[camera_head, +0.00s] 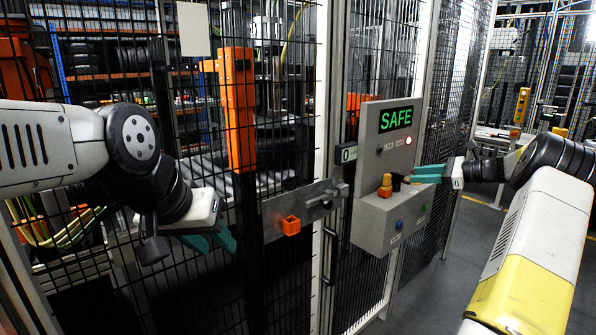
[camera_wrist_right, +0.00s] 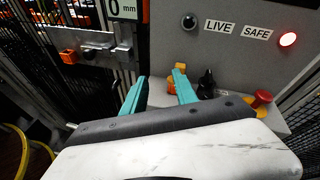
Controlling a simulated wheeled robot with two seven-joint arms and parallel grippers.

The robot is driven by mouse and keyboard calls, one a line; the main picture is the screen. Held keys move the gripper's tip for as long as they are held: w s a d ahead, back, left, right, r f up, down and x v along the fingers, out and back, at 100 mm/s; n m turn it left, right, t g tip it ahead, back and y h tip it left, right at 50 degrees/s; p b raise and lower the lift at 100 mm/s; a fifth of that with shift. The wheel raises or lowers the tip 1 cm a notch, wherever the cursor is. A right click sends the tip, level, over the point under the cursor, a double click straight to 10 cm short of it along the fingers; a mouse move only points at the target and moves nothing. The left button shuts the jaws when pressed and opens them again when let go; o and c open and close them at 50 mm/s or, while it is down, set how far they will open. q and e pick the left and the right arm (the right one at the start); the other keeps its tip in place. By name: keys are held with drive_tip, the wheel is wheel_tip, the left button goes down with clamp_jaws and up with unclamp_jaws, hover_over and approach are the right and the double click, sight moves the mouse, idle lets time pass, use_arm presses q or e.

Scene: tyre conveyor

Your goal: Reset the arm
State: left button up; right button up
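My left gripper (camera_head: 218,242), with teal fingers, hangs in front of the black mesh fence at the left, clear of the orange latch part. Its fingers look apart and empty. My right gripper (camera_head: 422,174) is in front of the grey control box (camera_head: 370,220), close to its black knob and yellow-orange part (camera_head: 385,186). In the right wrist view its teal fingers (camera_wrist_right: 158,76) are apart with nothing held between them. The black knob (camera_wrist_right: 207,84) is just right of the right finger. I cannot tell whether that finger touches the yellow-orange part (camera_wrist_right: 174,80).
The box's green display (camera_head: 396,119) reads SAFE, and a lamp (camera_wrist_right: 288,39) beside the SAFE label glows. A red button (camera_wrist_right: 262,98) sits at the right. A metal latch with an orange block (camera_head: 290,225) is on the fence gate. Floor (camera_head: 430,280) is open between box and right arm.

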drive_tip(key=s+a+r+n+g+h, duration=0.2)
drive_tip(key=s+a+r+n, duration=0.25)
drive_tip(key=s+a, duration=0.45)
drive_tip(key=s+a+r+n+g+h, duration=0.35)
drive_tip(key=s+a+n, duration=0.3)
drive_tip(key=a, duration=0.55)
drive_tip(key=s+a+f+n+t+h, duration=0.1)
drive_tip(key=s+n, duration=0.5)
drive_tip(key=s, duration=0.6)
drive_tip(key=s+a+f+n+t+h, duration=0.1)
drive_tip(key=s+n, duration=0.5)
drive_tip(key=s, duration=0.7)
wheel_tip(320, 180, down, 2)
drive_tip(key=shift+s+a+t+h, duration=0.35)
drive_tip(key=shift+a+h, duration=0.45)
drive_tip(key=shift+h, duration=0.15)
